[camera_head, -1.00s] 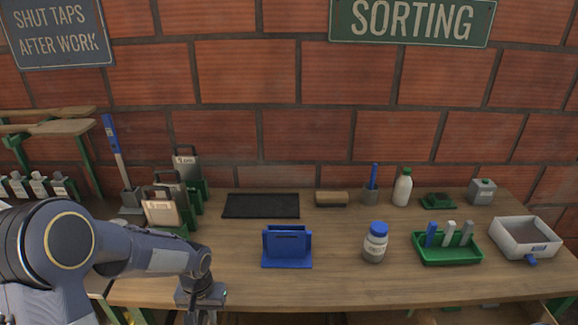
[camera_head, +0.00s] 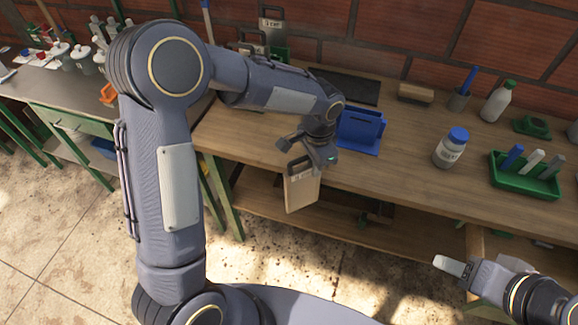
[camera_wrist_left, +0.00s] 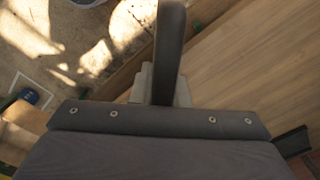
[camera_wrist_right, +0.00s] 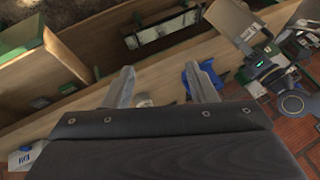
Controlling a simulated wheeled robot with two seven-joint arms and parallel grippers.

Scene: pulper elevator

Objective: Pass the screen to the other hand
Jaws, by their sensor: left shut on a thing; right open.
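The screen (camera_head: 301,192), a tan panel with a dark handle frame on top, hangs in front of the workbench edge in the head view. My left gripper (camera_head: 310,158) is shut on its handle. The dark handle (camera_wrist_left: 168,50) shows close up in the left wrist view, between the fingers. The screen also shows at the top right of the right wrist view (camera_wrist_right: 230,17). My right gripper (camera_head: 452,266) is open and empty at the lower right, well apart from the screen. Its two spread fingers show in the right wrist view (camera_wrist_right: 160,88).
The wooden workbench (camera_head: 410,140) holds a blue stand (camera_head: 360,130), a blue-lidded jar (camera_head: 450,148), a green tray (camera_head: 525,178) and a white bottle (camera_head: 497,101). Other handled screens (camera_head: 272,22) stand at the back. A lower shelf (camera_head: 400,232) runs below the bench. Floor space in front is free.

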